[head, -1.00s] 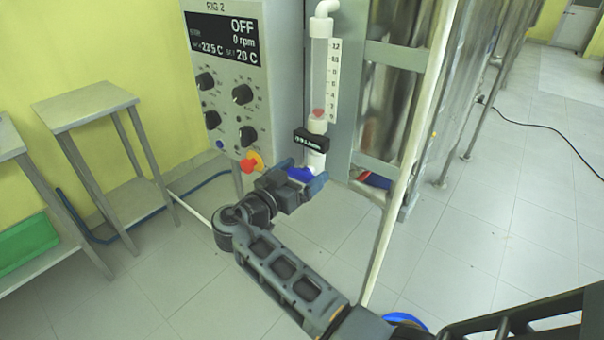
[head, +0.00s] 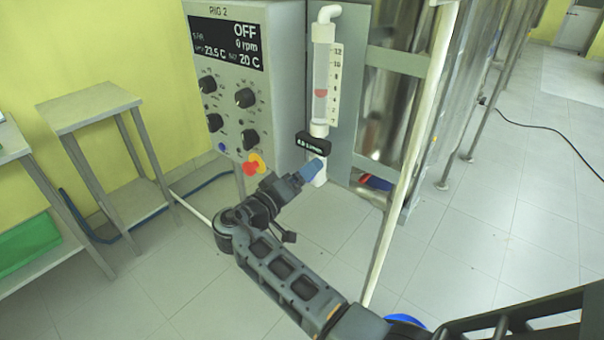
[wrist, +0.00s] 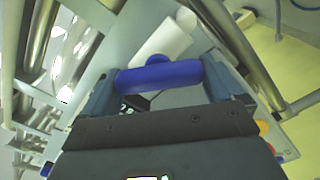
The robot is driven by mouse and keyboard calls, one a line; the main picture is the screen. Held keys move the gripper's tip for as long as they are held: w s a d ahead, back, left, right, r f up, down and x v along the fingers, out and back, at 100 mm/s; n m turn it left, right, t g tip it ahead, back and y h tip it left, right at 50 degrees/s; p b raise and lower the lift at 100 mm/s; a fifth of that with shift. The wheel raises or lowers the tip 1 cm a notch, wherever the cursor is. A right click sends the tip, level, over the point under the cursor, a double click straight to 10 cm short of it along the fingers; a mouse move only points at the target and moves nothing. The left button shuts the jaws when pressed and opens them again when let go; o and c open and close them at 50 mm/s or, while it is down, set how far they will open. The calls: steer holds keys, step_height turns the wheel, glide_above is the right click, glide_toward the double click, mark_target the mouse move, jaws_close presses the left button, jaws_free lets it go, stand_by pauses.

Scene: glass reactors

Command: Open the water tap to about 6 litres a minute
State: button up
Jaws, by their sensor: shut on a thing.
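The water tap's blue handle (wrist: 158,77) lies between the two fingers of my gripper (wrist: 165,85) in the wrist view. My gripper (head: 311,171) is shut on it; in the head view its fingers cover the handle. Above the tap stands a clear flow tube (head: 320,75) with a white scale (head: 336,85). A red float (head: 321,93) sits around the middle of the tube, beside the middle marks. A small black flow display (head: 313,143) under the tube shows a lit reading in L/min; its digits are too small to read surely.
The control box (head: 250,100), marked RIG 2, is left of the tube and reads OFF, 0 rpm. A red and yellow stop button (head: 254,164) is close to my gripper's left. A white pole (head: 410,150) stands to the right. Side tables (head: 90,105) are at far left.

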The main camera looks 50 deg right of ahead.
steer(key=shift+n, duration=0.7)
steer(key=shift+f, duration=0.1)
steer(key=o, duration=0.7)
steer(key=shift+s+a+b, duration=0.1)
steer(key=shift+a+b, duration=0.25)
steer(key=shift+a, duration=3.6)
steer(key=shift+n, duration=0.3)
